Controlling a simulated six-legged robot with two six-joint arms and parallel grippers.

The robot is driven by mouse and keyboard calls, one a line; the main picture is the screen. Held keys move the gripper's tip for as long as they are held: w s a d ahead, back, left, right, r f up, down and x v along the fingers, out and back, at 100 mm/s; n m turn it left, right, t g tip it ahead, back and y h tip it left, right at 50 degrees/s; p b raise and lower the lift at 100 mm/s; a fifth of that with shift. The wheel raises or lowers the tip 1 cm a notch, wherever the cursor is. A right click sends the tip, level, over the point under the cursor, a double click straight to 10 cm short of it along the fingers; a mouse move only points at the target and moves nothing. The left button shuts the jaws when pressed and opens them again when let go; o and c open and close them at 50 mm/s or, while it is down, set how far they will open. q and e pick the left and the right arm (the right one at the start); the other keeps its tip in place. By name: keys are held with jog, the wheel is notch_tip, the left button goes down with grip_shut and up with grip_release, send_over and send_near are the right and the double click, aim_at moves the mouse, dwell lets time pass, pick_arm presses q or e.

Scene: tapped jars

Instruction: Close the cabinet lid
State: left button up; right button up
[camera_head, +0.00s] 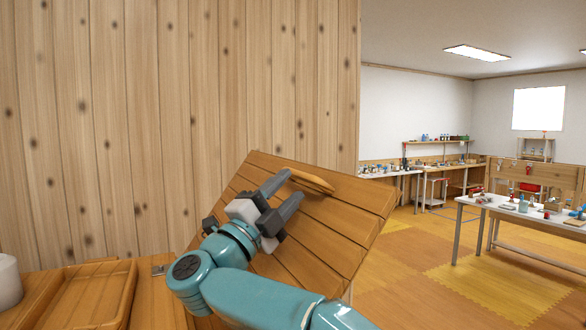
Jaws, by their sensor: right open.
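The cabinet lid (330,232) is a slatted wooden panel, tilted up at a slant in the middle of the head view. A rounded wooden handle (312,182) sits near its upper edge. My right gripper (283,188), on a teal arm, is open in front of the lid, with its fingertips beside the left end of the handle. I cannot tell whether the fingers touch the handle or the lid. The arm hides the lid's lower part. My left gripper is not in view.
A wooden tray (84,297) lies on the wooden top at the lower left, with a white round object (8,282) beside it. A plank wall (170,120) stands close behind. Farther right are a white table (520,209) with small items and open floor.

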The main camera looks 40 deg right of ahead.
jog(key=shift+p+x, duration=0.35)
jog(key=shift+x, duration=0.9)
jog(key=shift+w+d, duration=0.3)
jog(key=shift+s+a, duration=0.1)
jog(key=shift+s, duration=0.1)
jog(key=shift+w, duration=0.1)
grip_shut()
